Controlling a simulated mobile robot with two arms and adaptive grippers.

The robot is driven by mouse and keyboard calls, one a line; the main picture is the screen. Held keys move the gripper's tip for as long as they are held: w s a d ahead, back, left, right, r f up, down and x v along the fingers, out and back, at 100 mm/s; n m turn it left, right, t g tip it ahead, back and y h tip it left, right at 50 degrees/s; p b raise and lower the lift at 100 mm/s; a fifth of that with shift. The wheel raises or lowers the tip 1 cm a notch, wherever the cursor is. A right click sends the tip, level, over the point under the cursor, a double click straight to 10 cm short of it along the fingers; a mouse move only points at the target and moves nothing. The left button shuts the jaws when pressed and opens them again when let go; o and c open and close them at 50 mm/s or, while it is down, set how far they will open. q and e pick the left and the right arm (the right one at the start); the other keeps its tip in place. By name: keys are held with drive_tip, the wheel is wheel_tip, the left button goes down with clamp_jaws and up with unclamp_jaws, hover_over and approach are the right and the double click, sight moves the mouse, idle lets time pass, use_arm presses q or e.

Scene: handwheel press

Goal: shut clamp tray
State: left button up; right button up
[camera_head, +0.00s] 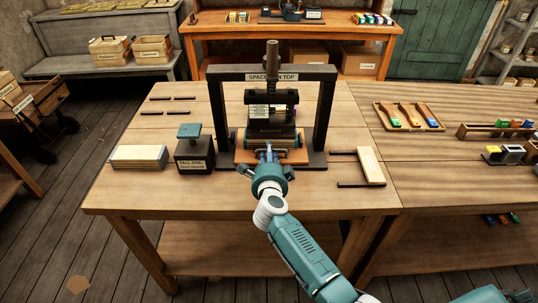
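The black handwheel press (325,103) stands on the middle of the near wooden table, with a "SPACER ON TOP" style label on its crossbar. Its dark upper block sits low over an orange-brown tray (291,156) at the base. My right gripper (268,151) reaches in from the front, with its fingers at the tray's front side. The gripper body hides part of the tray front. I cannot tell whether the fingers touch the tray or whether they are open. My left gripper is not in view.
A stack of pale boards (137,157) and a dark labelled block (195,155) with a teal top stand left of the press. A pale labelled block (371,166) with dark bars lies right. A tool tray (436,124) is further right. The table's front edge is clear.

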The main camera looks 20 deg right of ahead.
drive_tip(key=v, duration=1.1)
drive_tip(key=shift+s, duration=0.2)
drive_tip(key=shift+s+a+r, duration=0.1)
drive_tip(key=shift+s+r, duration=0.05)
drive_tip(key=shift+s, duration=0.15)
